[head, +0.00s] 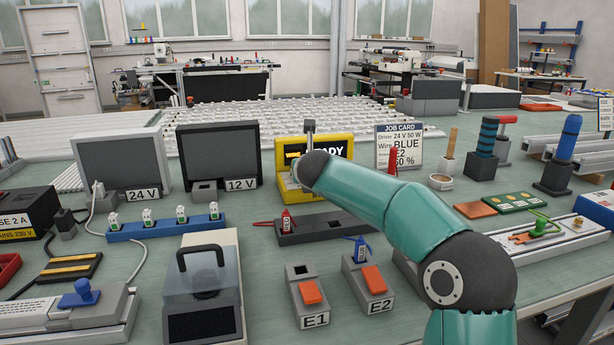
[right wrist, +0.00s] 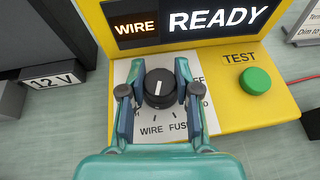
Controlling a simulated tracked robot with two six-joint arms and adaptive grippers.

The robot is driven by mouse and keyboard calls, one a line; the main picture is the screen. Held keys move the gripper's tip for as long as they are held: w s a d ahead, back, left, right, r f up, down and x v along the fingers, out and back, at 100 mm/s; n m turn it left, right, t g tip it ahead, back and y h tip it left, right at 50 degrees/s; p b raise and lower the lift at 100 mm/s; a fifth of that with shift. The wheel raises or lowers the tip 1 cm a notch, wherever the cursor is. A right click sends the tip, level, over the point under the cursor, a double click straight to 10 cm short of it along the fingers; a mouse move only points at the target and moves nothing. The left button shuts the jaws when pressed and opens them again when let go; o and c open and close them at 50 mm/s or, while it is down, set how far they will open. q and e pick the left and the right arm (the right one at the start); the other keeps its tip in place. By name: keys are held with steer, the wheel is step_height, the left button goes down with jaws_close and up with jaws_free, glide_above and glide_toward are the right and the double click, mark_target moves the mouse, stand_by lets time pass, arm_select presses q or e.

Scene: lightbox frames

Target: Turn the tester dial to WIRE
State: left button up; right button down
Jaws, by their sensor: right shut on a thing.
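The yellow tester (head: 338,147) stands at the middle of the bench in the head view, and it also fills the upper part of the right wrist view (right wrist: 265,48). Its display reads WIRE (right wrist: 136,29) and READY. My right gripper (right wrist: 159,90) is shut on the dial, one finger on each side. WIRE and FUSE are printed below the dial; the fingers partly hide other labels. My left gripper is not in view.
A green TEST button (right wrist: 257,81) is right of the dial. The 12 V box (head: 219,155) stands left of the tester, and the job card (head: 398,147) stands to its right.

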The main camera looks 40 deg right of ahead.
steer(key=shift+f, duration=0.3)
steer(key=c, duration=0.8)
jaws_free()
steer(key=shift+s, duration=0.15)
steer(key=shift+r, duration=0.1)
steer(key=shift+s+a+r, duration=0.35)
steer(key=v, duration=1)
steer(key=shift+s+a, duration=0.2)
steer(key=shift+s, duration=0.1)
steer(key=shift+r, duration=0.2)
